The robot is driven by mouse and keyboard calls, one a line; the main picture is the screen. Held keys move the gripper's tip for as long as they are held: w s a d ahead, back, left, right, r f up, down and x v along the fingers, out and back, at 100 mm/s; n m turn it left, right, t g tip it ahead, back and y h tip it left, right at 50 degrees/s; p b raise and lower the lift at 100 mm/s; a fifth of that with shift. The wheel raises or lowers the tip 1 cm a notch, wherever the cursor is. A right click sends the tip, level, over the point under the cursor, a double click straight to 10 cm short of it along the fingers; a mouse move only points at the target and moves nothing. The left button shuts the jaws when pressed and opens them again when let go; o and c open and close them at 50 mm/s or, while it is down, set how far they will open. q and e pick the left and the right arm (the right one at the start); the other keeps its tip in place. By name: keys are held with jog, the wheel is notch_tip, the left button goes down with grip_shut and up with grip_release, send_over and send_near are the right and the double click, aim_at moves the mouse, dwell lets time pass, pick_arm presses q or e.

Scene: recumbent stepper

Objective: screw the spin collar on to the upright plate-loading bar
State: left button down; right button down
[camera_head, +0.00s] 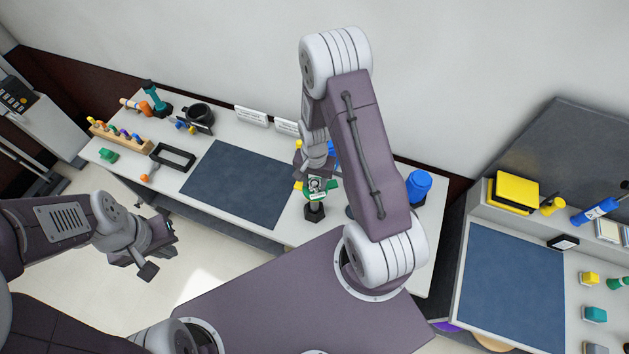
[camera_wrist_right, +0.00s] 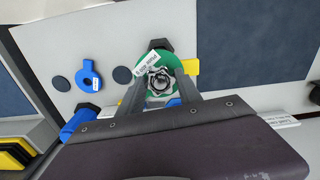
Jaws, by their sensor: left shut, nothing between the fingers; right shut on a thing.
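My left gripper (camera_head: 152,254) is shut and empty, in front of the table, away from the bar.
A dark blue mat (camera_head: 235,185) lies left of the bar. A blue object (camera_head: 418,187) stands to the right. A black frame (camera_head: 172,158) and wooden rack (camera_head: 120,137) are at the left.

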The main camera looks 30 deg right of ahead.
dwell(0.4)
jog(key=c, duration=0.7)
grip_release()
jog(key=shift+c, duration=0.2)
jog(key=shift+r+p, duration=2.6)
jog(key=shift+r, duration=0.45)
